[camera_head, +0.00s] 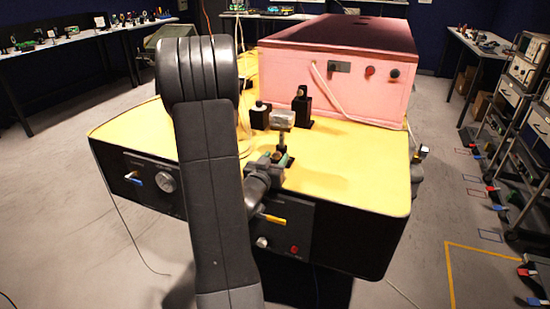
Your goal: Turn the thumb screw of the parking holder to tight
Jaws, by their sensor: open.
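My gripper (272,163) is over the front part of the yellow-topped bench, partly hidden by my own dark arm. It is open, with its fingers close to the base of a small upright stem. A grey metal block (283,118) sits at the top of that stem. Behind it stand two small black holders: one with a pale round knob (259,105) at the left, and a taller black post (302,102) at the right. I cannot tell which of these is the parking holder, or pick out its thumb screw and how tight it is. Contact at the fingertips is too small to judge.
A pink foam enclosure (335,70) with a dark lid fills the back of the yellow bench top (365,165). A pale cable runs down its front. The front panel carries a yellow lever (271,218) and a round knob (165,183). The bench top's right front is clear.

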